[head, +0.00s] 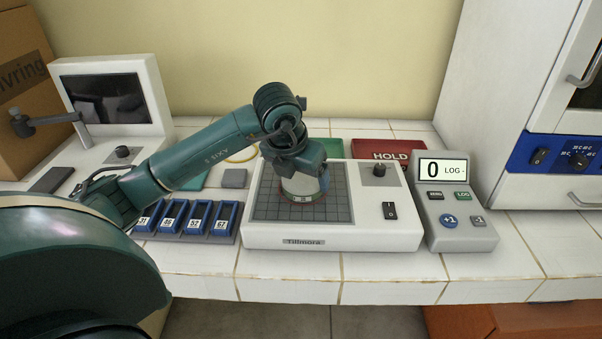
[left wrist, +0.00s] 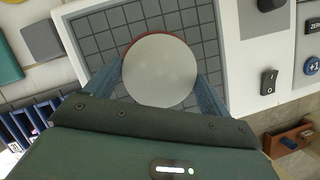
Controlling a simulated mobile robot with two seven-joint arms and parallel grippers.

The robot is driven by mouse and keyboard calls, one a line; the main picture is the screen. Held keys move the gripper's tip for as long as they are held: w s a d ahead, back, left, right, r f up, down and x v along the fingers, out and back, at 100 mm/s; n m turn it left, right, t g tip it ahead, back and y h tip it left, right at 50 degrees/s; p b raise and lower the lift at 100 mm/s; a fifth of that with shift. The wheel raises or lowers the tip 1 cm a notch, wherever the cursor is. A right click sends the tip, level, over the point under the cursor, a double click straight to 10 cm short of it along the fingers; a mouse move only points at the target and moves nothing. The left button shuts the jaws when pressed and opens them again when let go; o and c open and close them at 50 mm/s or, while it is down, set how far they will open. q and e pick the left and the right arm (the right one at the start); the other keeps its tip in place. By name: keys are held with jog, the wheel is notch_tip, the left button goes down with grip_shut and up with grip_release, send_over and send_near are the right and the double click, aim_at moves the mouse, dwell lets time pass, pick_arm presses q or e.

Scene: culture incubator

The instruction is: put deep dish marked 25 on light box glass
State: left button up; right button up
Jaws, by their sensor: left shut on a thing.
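The light box (head: 330,237) is a white unit with a dark gridded glass (head: 270,205), a knob and a switch on its right. My left gripper (head: 303,180) is over the glass, shut on a pale round deep dish (head: 302,188). In the left wrist view the dish (left wrist: 160,71) is a round pale disc with a reddish rim, between the two fingers, over the grid. The mark on the dish is too small to read. I cannot tell whether its base touches the glass. My right gripper is not in view.
Left of the light box is a rack (head: 190,232) of blue numbered slots. A counter device (head: 455,205) showing 0 stands on its right. Behind are a red HOLD mat (head: 390,149) and a green mat (head: 331,147). A grey block (head: 234,178) lies at the left.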

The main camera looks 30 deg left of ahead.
pick_arm(q)
jog(key=shift+f, duration=0.15)
jog(key=o, duration=1)
jog(key=shift+r, duration=0.35)
jog(key=v, duration=1.1)
jog(key=shift+s+r, duration=0.2)
jog(key=shift+r, duration=0.15)
jog(key=shift+f, duration=0.1)
